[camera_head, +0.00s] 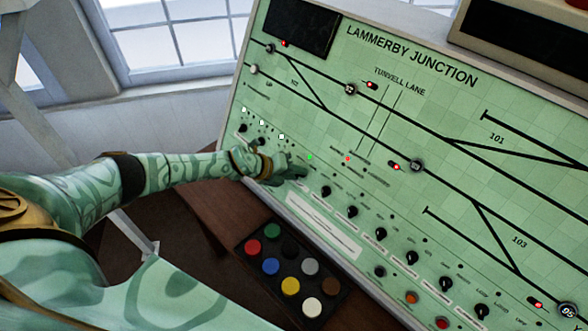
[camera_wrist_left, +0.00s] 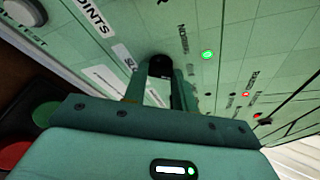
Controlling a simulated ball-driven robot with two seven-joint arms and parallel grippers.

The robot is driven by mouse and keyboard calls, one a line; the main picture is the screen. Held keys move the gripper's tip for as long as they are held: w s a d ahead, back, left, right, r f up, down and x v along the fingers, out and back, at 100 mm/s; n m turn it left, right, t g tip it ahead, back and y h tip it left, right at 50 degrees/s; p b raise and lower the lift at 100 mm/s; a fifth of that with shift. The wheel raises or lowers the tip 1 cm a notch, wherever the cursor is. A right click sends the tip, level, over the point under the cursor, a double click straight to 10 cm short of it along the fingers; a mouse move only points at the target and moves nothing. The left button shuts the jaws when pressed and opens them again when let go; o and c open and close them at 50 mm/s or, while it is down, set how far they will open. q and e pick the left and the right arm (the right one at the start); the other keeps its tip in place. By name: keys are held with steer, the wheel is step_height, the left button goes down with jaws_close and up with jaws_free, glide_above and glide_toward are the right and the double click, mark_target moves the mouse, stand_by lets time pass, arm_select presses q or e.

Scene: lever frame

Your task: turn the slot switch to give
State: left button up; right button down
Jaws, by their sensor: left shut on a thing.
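The slot switch (camera_wrist_left: 160,66) is a black rotary knob on the pale green panel, beside a white label (camera_wrist_left: 126,57) of which the letters "SLO" show. My left gripper (camera_head: 299,172) is at the panel's lower left part, and its fingers also show in the left wrist view (camera_wrist_left: 157,86). They are shut on the knob, one on each side. The gripper hides the knob in the head view and partly covers it in the wrist view. I cannot read the knob's pointer or a "give" mark. My right gripper is not in view.
More black knobs (camera_head: 352,211) run along the panel's lower edge to the right. A green lamp (camera_wrist_left: 207,54) and a red lamp (camera_wrist_left: 246,94) are lit near the gripper. A dark tray (camera_head: 257,278) of coloured round pieces lies on the brown desk below the panel (camera_head: 400,120).

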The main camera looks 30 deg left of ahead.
arm_select(q)
steer(key=shift+m, duration=0.3)
stand_by(0.4)
steer(key=o, duration=1)
steer(key=shift+c, duration=0.2)
steer(key=shift+p, duration=0.3)
steer(key=shift+s+a+r, duration=0.2)
steer(key=shift+r, duration=0.1)
steer(key=p+v, duration=0.3)
steer(key=v, duration=1.2)
steer(key=shift+s+r+p, duration=0.15)
steer(key=shift+r+p, duration=0.1)
steer(key=shift+p, duration=0.15)
